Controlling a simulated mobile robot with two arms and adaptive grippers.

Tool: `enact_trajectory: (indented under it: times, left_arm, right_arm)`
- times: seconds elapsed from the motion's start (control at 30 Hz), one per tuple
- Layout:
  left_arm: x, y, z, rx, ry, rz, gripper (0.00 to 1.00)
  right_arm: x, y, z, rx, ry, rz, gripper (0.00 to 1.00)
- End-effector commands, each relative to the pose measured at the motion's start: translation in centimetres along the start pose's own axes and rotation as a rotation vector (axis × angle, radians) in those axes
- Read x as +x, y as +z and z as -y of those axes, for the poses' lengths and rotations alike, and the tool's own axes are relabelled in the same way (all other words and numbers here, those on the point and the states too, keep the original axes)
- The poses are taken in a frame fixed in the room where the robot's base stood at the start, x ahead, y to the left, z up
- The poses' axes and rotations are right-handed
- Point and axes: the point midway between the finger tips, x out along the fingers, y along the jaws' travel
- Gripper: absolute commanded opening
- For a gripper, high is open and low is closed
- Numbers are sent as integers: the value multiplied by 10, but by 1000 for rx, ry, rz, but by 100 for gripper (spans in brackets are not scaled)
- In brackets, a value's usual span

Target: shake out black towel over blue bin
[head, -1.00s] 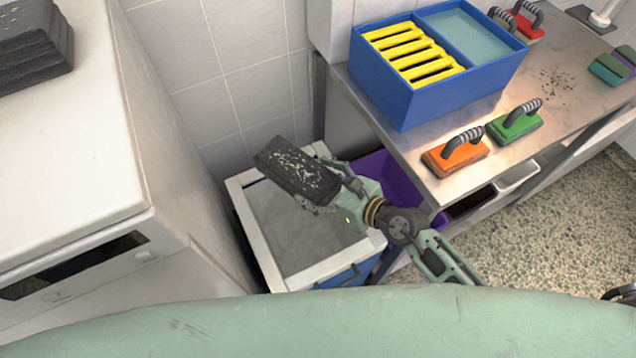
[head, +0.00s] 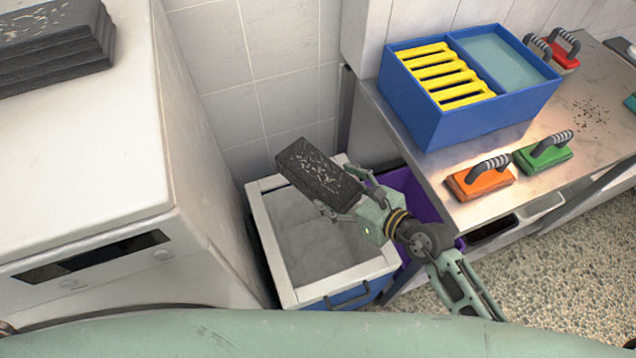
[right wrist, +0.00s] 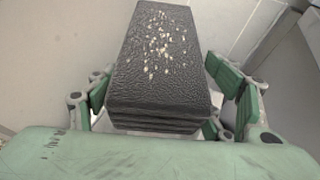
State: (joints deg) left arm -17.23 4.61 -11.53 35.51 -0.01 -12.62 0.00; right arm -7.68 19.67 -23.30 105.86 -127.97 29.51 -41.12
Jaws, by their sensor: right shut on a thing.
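A folded black towel (head: 318,172) with pale crumbs or hairs on its top is held over the blue bin. It also fills the middle of the right wrist view (right wrist: 158,68), its folded layers facing me. My right gripper (head: 346,196) is shut on the towel's near end, one finger on each side. The blue bin (head: 350,294) stands on the floor between the white machine and the bench. It has a white rim and a grey lining inside. The towel hides part of its far rim. My left gripper is not in view.
A white machine (head: 90,150) at left carries a stack of black towels (head: 60,55). The steel bench (head: 480,205) at right holds a blue box (head: 430,120), an orange-based brush (head: 480,183) and a green-based brush (head: 545,155). A purple bin (head: 425,205) stands beneath the bench.

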Motion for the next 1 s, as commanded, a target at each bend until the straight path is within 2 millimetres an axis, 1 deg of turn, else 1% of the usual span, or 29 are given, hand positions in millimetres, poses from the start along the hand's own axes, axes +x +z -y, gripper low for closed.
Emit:
enact_trajectory:
  times: [0.03, 0.07, 0.17, 0.2, 0.23, 0.27, 0.3, 0.33, 0.37, 0.4, 0.43, 0.5, 0.53, 0.57, 0.63, 1.0]
  left_arm:
    - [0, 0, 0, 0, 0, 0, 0]
    - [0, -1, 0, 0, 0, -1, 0]
    - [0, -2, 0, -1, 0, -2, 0]
    - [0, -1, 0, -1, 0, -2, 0]
    - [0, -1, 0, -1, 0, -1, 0]
    - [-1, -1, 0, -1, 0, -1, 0]
    - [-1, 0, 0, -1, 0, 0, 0]
    - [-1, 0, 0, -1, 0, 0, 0]
    - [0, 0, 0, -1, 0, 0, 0]
    - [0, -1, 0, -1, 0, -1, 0]
    - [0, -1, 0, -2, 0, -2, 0]
    - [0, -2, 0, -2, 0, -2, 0]
    - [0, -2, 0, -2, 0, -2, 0]
    - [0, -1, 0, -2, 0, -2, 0]
    - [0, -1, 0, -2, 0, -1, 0]
    - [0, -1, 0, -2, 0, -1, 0]
  right_arm:
    - [-8, 23, -1, -2, -1, 13, 42]
    - [-9, 23, -1, 0, 0, 7, 42]
    - [7, -21, 0, 4, 3, -13, 42]
    - [12, -29, 0, 2, 2, -7, 42]
    - [12, -30, 0, 1, 1, -2, 42]
    - [11, -22, 0, 0, 1, 6, 42]
    - [3, 0, -1, -2, -1, 18, 42]
    - [-3, 13, 0, -3, -3, 18, 42]
    - [-7, 22, -1, -3, -1, 15, 42]
    - [-9, 23, -1, 0, 0, 7, 42]
    - [-6, 15, -1, 2, 3, -2, 42]
    - [7, -21, 0, 4, 3, -13, 42]
    - [11, -28, 0, 3, 3, -9, 42]
    - [12, -30, 0, 1, 1, -3, 42]
    - [12, -26, 0, 1, 0, 4, 42]
    - [12, -26, -1, 1, 1, 3, 42]
